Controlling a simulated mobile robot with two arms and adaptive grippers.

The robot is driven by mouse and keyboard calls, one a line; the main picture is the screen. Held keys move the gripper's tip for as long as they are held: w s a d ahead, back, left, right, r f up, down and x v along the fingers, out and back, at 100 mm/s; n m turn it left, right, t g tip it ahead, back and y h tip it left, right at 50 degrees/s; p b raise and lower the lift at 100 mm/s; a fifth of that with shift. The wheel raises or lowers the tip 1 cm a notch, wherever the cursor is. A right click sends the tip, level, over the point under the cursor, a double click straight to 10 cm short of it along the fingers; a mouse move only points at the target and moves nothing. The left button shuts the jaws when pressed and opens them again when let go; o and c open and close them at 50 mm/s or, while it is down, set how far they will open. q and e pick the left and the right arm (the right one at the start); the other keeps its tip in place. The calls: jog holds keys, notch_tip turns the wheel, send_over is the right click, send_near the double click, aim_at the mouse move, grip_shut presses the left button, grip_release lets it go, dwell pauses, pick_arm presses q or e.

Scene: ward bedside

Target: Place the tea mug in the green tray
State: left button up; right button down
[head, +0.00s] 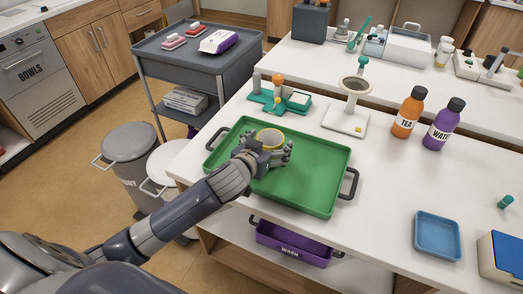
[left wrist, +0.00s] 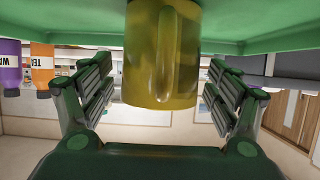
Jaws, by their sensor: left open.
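The green tray (head: 305,183) lies on the white table, with black handles at its ends. The yellow tea mug (head: 270,137) stands inside the tray near its far left part, its lower part hidden by my gripper in the head view. My left gripper (head: 273,158) is at the mug's near side. In the left wrist view, which looks upside down, the mug (left wrist: 162,60) meets the green tray surface (left wrist: 270,35), its handle facing the camera. The open fingers (left wrist: 160,88) stand either side of it, with gaps on both sides. My right gripper is not in view.
An orange tea bottle (head: 408,113) and a purple water bottle (head: 443,125) stand right of the tray. A blue dish (head: 437,235) sits at the front right. A white-based stand (head: 345,122) and a teal rack (head: 280,98) are behind the tray.

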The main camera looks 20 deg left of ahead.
pick_arm(q)
jog(key=v, duration=1.1)
jog(key=shift+s, duration=0.3)
jog(key=shift+a+r, duration=0.1)
